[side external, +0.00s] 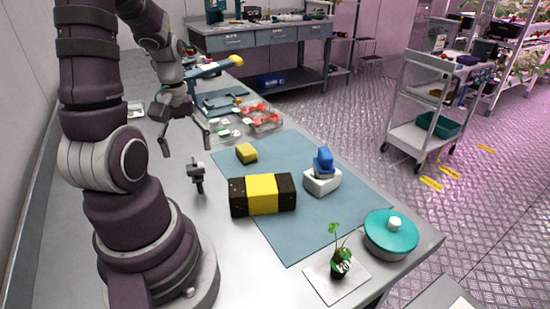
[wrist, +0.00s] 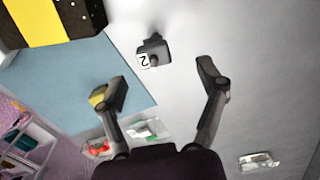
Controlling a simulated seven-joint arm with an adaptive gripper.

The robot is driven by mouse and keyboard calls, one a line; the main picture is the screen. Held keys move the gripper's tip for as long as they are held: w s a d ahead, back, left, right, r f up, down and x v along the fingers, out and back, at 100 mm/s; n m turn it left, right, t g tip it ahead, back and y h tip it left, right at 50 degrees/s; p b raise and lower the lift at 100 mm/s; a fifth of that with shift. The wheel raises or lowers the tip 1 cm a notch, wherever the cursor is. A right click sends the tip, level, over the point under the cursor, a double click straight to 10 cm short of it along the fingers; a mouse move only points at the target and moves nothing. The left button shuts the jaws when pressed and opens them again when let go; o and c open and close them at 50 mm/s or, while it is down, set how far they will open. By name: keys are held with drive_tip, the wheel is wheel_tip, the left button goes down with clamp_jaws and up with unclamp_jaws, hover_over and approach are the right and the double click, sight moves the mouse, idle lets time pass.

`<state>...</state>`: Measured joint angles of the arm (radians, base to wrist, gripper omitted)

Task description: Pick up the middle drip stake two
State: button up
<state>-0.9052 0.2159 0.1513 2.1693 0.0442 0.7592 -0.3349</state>
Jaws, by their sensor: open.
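A small dark drip stake (side external: 197,174) stands on the bare grey table, left of the blue mat. In the wrist view the same stake (wrist: 155,48) shows a white tag marked 2. My gripper (side external: 181,152) is open and empty above the table, a little behind and to the left of the stake in the side view. In the wrist view the open fingertips (wrist: 163,79) are spread wide, and the stake is beyond them, roughly between their lines. I see no contact between the fingers and the stake.
A yellow-and-black block (side external: 262,194), a yellow sponge (side external: 246,153) and a white box with a blue top (side external: 322,180) sit on the blue mat (side external: 285,240). Clear punnets with red berries (side external: 262,117) are behind. A teal-lidded pot (side external: 391,233) and a seedling (side external: 340,262) stand in front.

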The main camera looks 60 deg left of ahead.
sight(195, 166)
drive_tip(key=f, duration=0.5)
drive_tip(key=shift+w+f, duration=0.2)
drive_tip(key=shift+w, duration=0.2)
drive_tip(key=c, duration=0.9)
